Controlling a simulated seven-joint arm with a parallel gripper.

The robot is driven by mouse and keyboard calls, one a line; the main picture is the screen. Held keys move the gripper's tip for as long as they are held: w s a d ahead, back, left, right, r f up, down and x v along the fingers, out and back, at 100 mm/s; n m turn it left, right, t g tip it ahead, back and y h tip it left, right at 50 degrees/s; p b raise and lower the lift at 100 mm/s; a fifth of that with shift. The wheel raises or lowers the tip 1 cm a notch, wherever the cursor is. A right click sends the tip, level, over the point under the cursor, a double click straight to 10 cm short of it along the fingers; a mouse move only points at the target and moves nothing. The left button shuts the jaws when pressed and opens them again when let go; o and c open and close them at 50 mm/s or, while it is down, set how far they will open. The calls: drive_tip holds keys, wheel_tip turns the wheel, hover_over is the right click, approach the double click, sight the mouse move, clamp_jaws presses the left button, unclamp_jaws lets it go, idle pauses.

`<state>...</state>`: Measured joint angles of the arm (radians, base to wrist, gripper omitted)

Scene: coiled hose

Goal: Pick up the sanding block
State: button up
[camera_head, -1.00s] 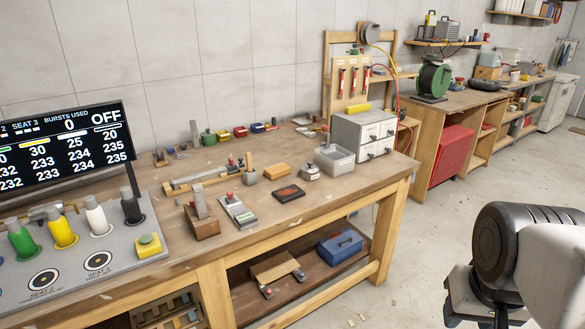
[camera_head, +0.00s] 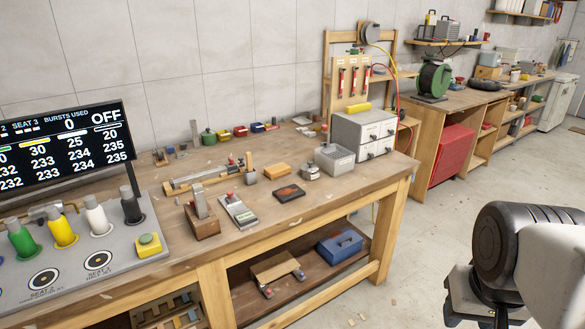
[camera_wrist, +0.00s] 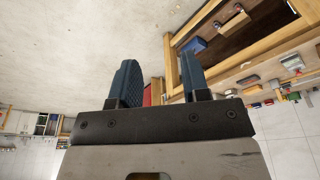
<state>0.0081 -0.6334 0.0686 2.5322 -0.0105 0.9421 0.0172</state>
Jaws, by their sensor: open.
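A tan-orange rectangular block (camera_head: 277,171) lies flat on the wooden workbench, right of centre; it looks like the sanding block. A dark flat block with a reddish mark (camera_head: 289,193) lies just in front of it, and I cannot tell for certain which is the sanding block. My gripper (camera_wrist: 160,85) is open and empty in the wrist view, its two blue-grey fingers apart. In the head view my gripper is at the bottom right, partly cut off, off the right side of the bench and far from both blocks.
The workbench (camera_head: 330,199) also holds a grey open bin (camera_head: 334,159), a drawer cabinet (camera_head: 363,134), a wooden block with an upright metal piece (camera_head: 201,217) and a grey plate tool (camera_head: 238,210). A control panel with colored knobs (camera_head: 75,250) stands at left. Open floor lies between bench and arm.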

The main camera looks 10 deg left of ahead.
drive_tip(key=o, duration=1)
